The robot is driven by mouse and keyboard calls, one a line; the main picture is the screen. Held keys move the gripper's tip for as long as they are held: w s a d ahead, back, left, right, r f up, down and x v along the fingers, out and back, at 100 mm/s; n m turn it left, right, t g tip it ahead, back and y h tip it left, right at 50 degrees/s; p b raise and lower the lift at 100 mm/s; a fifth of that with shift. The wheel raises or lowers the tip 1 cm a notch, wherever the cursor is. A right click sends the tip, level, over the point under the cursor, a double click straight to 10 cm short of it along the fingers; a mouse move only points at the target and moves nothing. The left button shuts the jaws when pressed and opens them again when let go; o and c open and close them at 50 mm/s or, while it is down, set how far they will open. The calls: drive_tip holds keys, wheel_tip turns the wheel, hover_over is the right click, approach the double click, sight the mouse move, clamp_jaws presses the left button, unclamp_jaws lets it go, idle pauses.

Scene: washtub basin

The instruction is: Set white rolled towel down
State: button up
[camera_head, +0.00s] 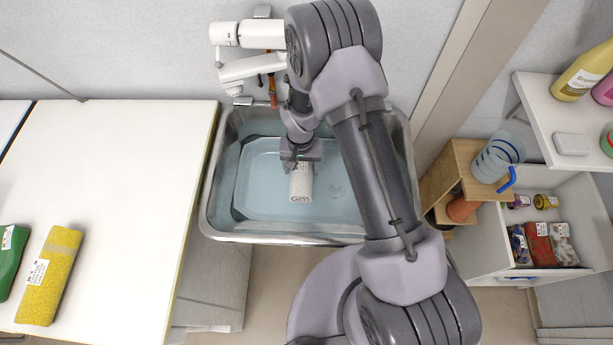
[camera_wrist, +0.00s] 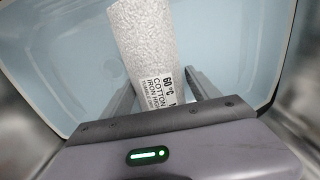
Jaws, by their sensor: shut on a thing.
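The white rolled towel (camera_head: 302,184) is in my gripper (camera_head: 299,164), over the blue-tinted basin (camera_head: 209,205) in the head view. In the wrist view the towel (camera_wrist: 143,40) is textured white, with a printed care label reading "60 °C COTTON". My gripper's fingers (camera_wrist: 160,95) stand on either side of its near end, shut on it. The towel points away from the gripper over the pale blue tub floor (camera_wrist: 245,50). I cannot tell whether the towel touches the tub floor.
A wooden shelf (camera_head: 462,165) and a white open drawer (camera_head: 490,245) stand right. The basin's left part is clear.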

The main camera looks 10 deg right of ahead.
wheel_tip(320, 180, down, 8)
drive_tip(key=shift+d+f+b, duration=0.1)
drive_tip(key=shift+f+b, duration=0.1)
drive_tip(key=shift+b, duration=1.05)
drive_tip(key=shift+f, duration=0.25)
drive_tip(key=o, duration=1.5)
drive_tip(key=shift+r, duration=0.1)
wheel_tip(320, 180, up, 8)
drive_tip(key=p, duration=0.3)
